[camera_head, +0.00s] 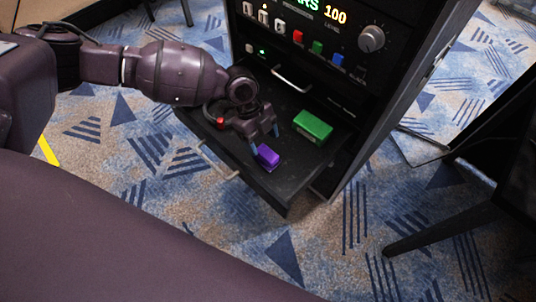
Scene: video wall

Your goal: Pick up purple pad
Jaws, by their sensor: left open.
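The purple pad (267,157) is a small block lying in the open black drawer (290,183), near its front. My left gripper (264,142) reaches over the drawer from the left. Its fingers point down and are open, just behind and above the purple pad. One finger overlaps the pad's near edge in the picture, so I cannot tell if they touch. My right gripper is not in view.
A larger green block (313,126) lies in the drawer to the right of the pad. A black rack cabinet (400,95) with a knob, coloured buttons and a lit display rises behind. The drawer's handle (218,163) sticks out in front. A dark chair leg (440,232) stands at right on the patterned carpet.

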